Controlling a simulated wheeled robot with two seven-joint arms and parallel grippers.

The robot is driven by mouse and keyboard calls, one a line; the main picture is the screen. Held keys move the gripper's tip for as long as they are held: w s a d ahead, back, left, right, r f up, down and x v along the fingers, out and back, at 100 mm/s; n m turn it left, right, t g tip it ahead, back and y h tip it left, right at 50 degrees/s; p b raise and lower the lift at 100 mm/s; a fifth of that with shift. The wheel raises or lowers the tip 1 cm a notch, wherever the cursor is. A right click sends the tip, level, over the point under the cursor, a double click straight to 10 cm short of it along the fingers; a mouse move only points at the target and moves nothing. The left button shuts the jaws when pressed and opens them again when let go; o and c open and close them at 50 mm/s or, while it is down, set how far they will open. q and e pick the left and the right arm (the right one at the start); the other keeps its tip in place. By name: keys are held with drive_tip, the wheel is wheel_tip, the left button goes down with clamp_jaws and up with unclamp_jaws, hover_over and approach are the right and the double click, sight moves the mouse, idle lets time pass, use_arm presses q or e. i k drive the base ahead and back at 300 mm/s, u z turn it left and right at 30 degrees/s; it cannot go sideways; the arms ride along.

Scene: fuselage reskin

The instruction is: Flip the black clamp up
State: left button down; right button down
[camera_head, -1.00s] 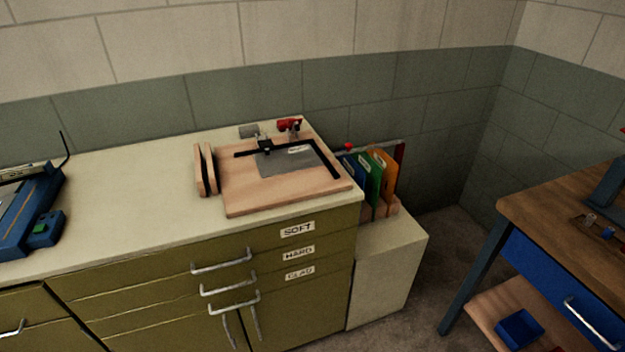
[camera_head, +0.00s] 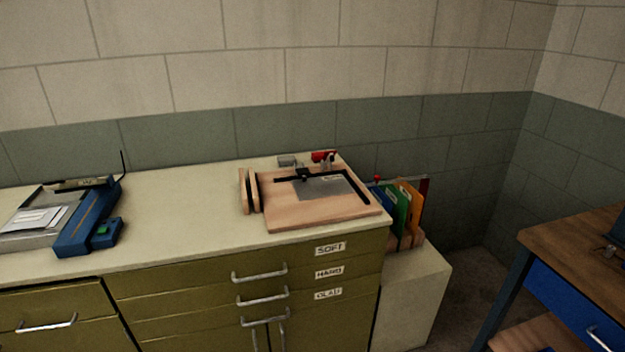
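The black clamp (camera_head: 304,174) is a small dark piece at the back of a wooden board (camera_head: 290,213) on the cabinet top. It sits by a black L-shaped frame (camera_head: 345,181) with a grey sheet (camera_head: 322,189) inside it. Whether the clamp is up or down is too small to tell. A grey block (camera_head: 286,161) and a red-handled clamp (camera_head: 322,157) stand behind it. Neither of my grippers is in view.
The board stands near the right end of the cream counter (camera_head: 180,213). A blue machine (camera_head: 88,225) stands at left. Colored folders (camera_head: 401,207) stand in a rack on a lower cabinet at right. A wooden workbench (camera_head: 580,240) is at far right. The counter between machine and board is clear.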

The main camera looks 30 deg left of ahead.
sight(303, 171)
drive_tip(key=z, duration=0.5)
drive_tip(key=i, duration=1.1)
drive_tip(key=u, duration=0.7)
drive_tip(key=i, duration=0.85)
drive_tip(key=u, duration=0.85)
